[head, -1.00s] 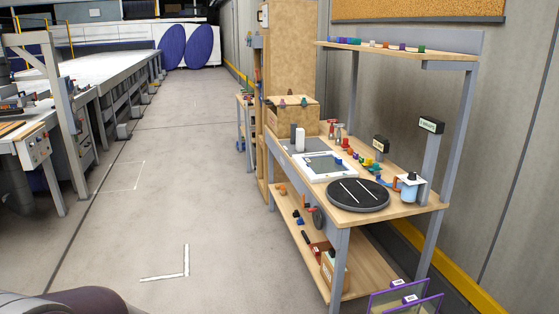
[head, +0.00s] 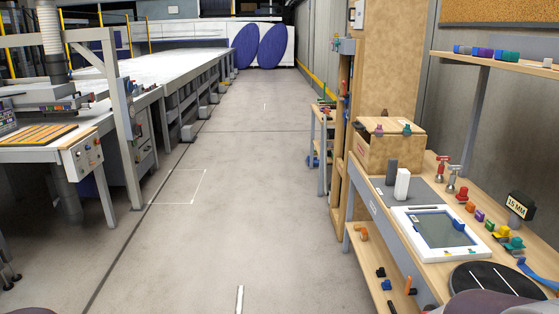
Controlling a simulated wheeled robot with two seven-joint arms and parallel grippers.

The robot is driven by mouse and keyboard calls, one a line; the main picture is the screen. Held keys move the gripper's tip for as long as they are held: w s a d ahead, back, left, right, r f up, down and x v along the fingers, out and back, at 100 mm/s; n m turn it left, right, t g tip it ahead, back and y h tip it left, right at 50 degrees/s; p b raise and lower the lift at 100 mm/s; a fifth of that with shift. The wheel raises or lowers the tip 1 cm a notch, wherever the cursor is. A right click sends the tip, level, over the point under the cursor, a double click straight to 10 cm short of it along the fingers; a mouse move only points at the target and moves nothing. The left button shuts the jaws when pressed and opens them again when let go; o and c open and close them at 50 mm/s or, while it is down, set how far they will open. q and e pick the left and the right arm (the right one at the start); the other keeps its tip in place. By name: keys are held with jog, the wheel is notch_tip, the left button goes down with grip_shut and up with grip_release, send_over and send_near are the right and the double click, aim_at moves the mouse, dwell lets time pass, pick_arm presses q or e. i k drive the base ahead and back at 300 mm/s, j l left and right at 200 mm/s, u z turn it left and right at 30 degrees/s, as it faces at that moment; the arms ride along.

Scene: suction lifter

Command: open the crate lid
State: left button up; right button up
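A light wooden crate (head: 388,156) stands at the far end of the workbench on the right. A small purple piece (head: 379,130) and a small teal piece (head: 407,129) sit at the lid. Neither of my grippers is in view. Only rounded dark parts of my arms show at the bottom corners.
The workbench (head: 425,270) holds a white framed tablet (head: 437,230), a dark grey block (head: 391,172), a white block (head: 402,184), a black disc (head: 497,285) and several small coloured parts. A tall wooden panel (head: 395,75) stands behind. The floor (head: 235,210) in the middle is clear.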

aim_at(390, 125)
jog(key=i, duration=0.7)
jog(key=i+z, duration=0.15)
jog(key=i, duration=0.5)
jog(key=i+j, duration=0.15)
jog(key=i, duration=0.55)
jog(key=i+j+z, duration=0.15)
jog(key=i+z, duration=0.3)
jog(key=i+j+z, duration=0.25)
jog(key=i+z, duration=0.25)
jog(key=i+j+z, duration=0.25)
jog(key=j+z, duration=0.2)
jog(key=i+j+z, duration=0.3)
jog(key=j+z, duration=0.2)
jog(key=i+j+z, duration=0.15)
jog(key=j, duration=0.25)
jog(key=i+j+z, duration=0.2)
jog(key=j, duration=0.25)
jog(key=k, duration=0.1)
